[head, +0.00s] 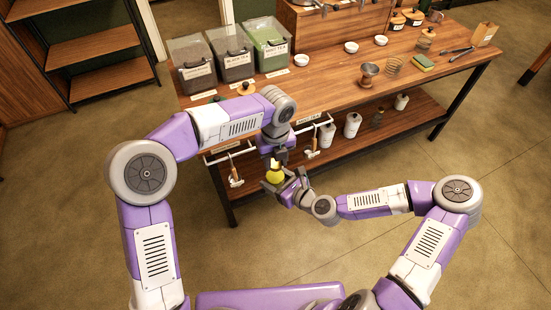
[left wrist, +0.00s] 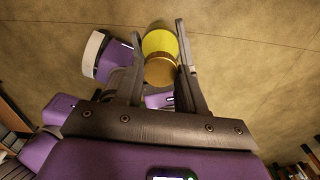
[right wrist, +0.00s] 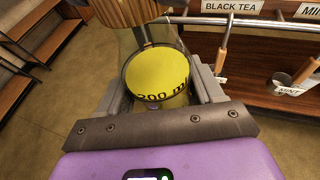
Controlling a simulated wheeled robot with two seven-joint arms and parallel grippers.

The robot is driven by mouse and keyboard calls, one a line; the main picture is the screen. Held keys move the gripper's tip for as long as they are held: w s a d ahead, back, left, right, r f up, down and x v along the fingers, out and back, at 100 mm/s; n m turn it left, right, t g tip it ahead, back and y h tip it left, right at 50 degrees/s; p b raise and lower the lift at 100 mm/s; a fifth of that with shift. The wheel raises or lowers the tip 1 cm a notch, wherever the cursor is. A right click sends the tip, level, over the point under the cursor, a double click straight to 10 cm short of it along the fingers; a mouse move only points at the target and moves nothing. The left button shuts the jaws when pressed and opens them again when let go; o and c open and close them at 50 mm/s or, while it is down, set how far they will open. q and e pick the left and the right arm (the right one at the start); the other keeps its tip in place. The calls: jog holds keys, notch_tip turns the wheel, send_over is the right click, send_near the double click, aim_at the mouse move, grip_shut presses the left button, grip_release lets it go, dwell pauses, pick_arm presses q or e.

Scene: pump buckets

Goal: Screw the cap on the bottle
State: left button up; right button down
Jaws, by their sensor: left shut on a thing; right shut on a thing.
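The bottle (right wrist: 160,82) is clear, with yellow contents and a "200 ml" mark. It shows as a yellow shape in the head view (head: 275,175) and the left wrist view (left wrist: 159,43). My right gripper (right wrist: 160,92) is shut around its body, in front of the table. The wooden, gold-brown cap (left wrist: 160,73) is between the fingers of my left gripper (left wrist: 158,62), which is shut on it from above. The ridged cap also shows over the bottle at the top of the right wrist view (right wrist: 125,10). Whether cap and bottle touch is not clear.
The wooden table (head: 330,85) stands just beyond my grippers. A front rail with hanging scoops (head: 312,140) is close behind the bottle. Labelled tea bins (head: 232,55) stand at the back left. White bottles (head: 352,124) stand on the lower shelf. The floor in front is clear.

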pick_arm(q)
jog(key=m, duration=1.2)
jog(key=shift+m, duration=0.4)
jog(key=o, duration=1)
jog(key=shift+r, duration=2.25)
jog(key=shift+c, duration=0.4)
